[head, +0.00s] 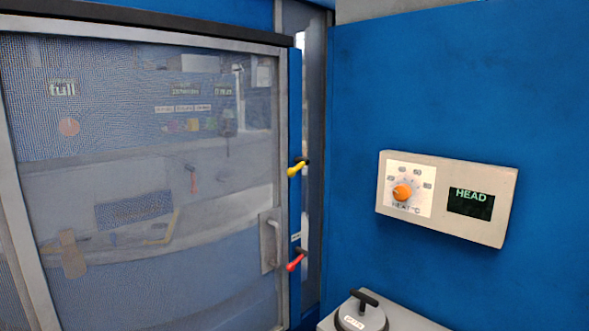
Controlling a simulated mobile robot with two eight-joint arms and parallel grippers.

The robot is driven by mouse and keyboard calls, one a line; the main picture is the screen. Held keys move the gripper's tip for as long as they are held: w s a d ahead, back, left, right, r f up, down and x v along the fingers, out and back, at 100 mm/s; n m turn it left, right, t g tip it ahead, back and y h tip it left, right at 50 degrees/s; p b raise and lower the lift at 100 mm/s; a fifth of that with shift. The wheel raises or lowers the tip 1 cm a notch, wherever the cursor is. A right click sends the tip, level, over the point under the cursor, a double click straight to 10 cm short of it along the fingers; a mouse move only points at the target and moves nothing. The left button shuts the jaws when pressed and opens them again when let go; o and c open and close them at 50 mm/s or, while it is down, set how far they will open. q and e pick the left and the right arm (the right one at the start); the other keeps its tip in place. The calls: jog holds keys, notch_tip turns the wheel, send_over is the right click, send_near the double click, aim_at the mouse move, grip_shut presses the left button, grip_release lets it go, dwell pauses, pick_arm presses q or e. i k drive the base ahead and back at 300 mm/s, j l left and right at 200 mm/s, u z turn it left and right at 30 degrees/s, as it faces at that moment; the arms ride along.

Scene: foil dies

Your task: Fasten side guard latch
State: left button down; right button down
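The side guard (281,185) is a grey-framed mesh panel filling the left of the head view. Its right edge lies against or very near a narrow blue post (294,120); I cannot tell whether it is fully closed. A pale pull handle (271,243) sits low on its right edge. A yellow lever (297,169) is on the post at mid height, tilted down to the left. A red lever (296,262) is lower, also tilted, below a small white label. I cannot tell which lever is the latch. Neither gripper shows.
A grey unit with a black-handled round lid (362,314) stands at the bottom. Several machine parts show dimly through the mesh.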

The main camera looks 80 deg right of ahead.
aim_at(301, 162)
jog(key=z, duration=2.75)
